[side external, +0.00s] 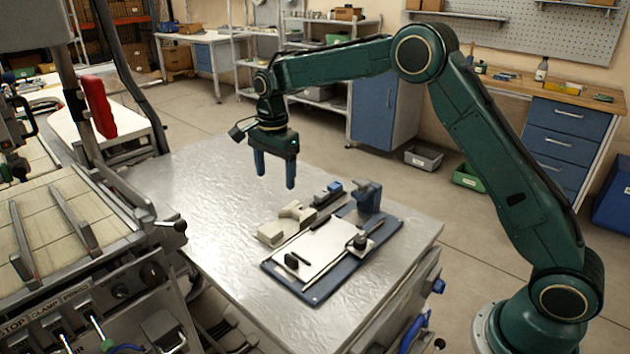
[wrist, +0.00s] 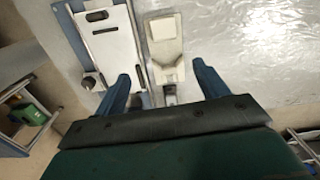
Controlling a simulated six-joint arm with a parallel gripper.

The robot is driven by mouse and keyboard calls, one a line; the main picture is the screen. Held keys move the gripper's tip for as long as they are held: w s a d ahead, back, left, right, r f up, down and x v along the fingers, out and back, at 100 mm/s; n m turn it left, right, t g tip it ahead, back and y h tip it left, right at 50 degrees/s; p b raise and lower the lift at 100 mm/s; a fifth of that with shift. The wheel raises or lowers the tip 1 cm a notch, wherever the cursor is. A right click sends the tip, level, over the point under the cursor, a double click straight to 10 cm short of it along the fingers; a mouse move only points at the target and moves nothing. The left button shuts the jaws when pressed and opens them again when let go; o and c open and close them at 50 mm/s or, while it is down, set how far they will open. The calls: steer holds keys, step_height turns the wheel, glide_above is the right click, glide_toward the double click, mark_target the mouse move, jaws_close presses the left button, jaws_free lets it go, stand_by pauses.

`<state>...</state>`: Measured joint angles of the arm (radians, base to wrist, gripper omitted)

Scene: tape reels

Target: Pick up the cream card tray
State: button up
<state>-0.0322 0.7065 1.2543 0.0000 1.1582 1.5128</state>
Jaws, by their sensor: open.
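The thing that best fits the cream card tray is a small cream block (side external: 271,233) on the metal table, left of a blue board; it also shows near the top of the wrist view (wrist: 163,29). A paler winged cream piece (side external: 297,212) lies close behind it; I cannot tell whether the two are joined. My gripper (side external: 275,180) hangs above the table, fingers pointing down, open and empty, apart from everything. In the wrist view its fingers (wrist: 160,73) appear on either side of the winged piece.
The blue board (side external: 315,297) carries a white plate (side external: 325,247) with a dark slot-like piece, a dark knob (side external: 360,242) and an upright blue fixture (side external: 367,194). A dark and blue item (side external: 328,192) lies behind the cream pieces. The table's left part is clear; a machine stands beyond it.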

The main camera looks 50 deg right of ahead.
steer(key=shift+w+f, duration=0.6)
steer(key=shift+f, duration=0.5)
glide_toward(274, 224)
steer(key=shift+m, duration=0.4)
steer(key=shift+s+a+f, duration=0.4)
steer(key=shift+s+a, duration=0.2)
steer(key=shift+s, duration=0.2)
steer(key=shift+s+a+f, duration=0.45)
steer(key=shift+s+a, duration=0.1)
steer(key=shift+s, duration=0.25)
steer(key=shift+w+f, duration=0.15)
steer(key=shift+f, duration=2.45)
steer(key=c, duration=1.2)
steer(key=shift+r, duration=0.1)
